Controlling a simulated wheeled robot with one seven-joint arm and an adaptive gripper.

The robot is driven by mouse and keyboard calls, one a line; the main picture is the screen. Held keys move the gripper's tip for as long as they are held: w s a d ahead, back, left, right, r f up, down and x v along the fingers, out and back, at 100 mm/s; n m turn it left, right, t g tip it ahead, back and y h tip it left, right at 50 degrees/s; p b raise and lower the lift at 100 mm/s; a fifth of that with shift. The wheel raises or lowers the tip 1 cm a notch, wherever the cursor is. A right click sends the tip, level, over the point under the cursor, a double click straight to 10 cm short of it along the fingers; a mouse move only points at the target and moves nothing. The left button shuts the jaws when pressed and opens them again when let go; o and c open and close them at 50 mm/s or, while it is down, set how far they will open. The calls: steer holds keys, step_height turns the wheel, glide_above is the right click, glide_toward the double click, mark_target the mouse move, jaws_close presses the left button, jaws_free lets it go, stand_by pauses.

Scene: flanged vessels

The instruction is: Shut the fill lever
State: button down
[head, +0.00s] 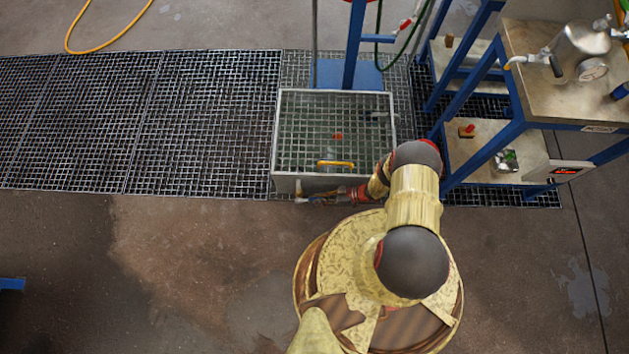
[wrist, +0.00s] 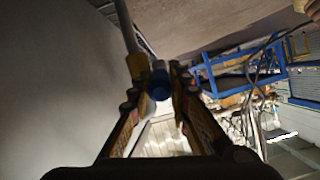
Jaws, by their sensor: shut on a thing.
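A grey open-topped tank (head: 276,135) stands on the floor grating in the head view. My gripper (head: 303,198) is low against the outside of its front wall, near the left corner. In the wrist view my gripper (wrist: 158,88) has its fingers closed around a blue-ended piece (wrist: 160,84), which appears to be the fill lever's grip. A pale rod lies beyond it along the same line. In the head view the lever is mostly hidden by my fingers, so its angle cannot be told.
A yellow bar (head: 336,163) and a small red part show inside the tank. A blue-framed bench (head: 540,100) with a metal vessel (head: 580,52) stands at the right. Floor grating (head: 110,120) extends left.

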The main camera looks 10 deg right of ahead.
steer(key=shift+s+d+f+t+y+b, duration=0.1)
steer(key=shift+f+t+y+b, duration=0.25)
steer(key=shift+f+y, duration=0.25)
stand_by(0.3)
steer(key=c, duration=1.7)
jaws_free()
steer(key=shift+o, duration=0.2)
steer(key=v, duration=1.2)
